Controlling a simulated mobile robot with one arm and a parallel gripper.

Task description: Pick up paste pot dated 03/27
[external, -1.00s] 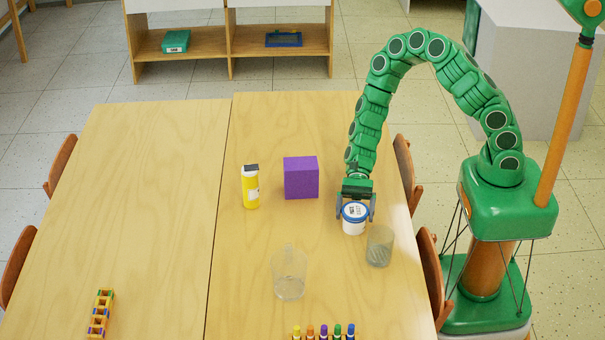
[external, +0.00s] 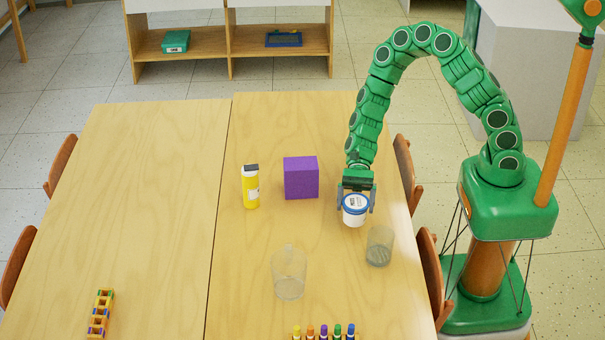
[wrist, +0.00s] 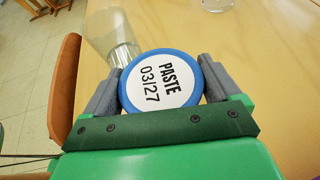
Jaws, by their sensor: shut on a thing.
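The paste pot (external: 355,211) is white with a blue-rimmed lid. In the wrist view its lid (wrist: 160,84) reads "PASTE 03/27". My gripper (external: 356,203) is shut on the pot, with one grey finger on each side of it. The pot is upright and appears lifted a little above the table, though its underside is hidden.
A clear glass (external: 379,246) stands just in front and right of the pot, and a clear jug (external: 289,273) further left. A purple cube (external: 301,178) and a yellow bottle (external: 250,187) stand to the left. Several markers (external: 323,333) are at the front. The left tabletop (external: 150,200) is mostly clear.

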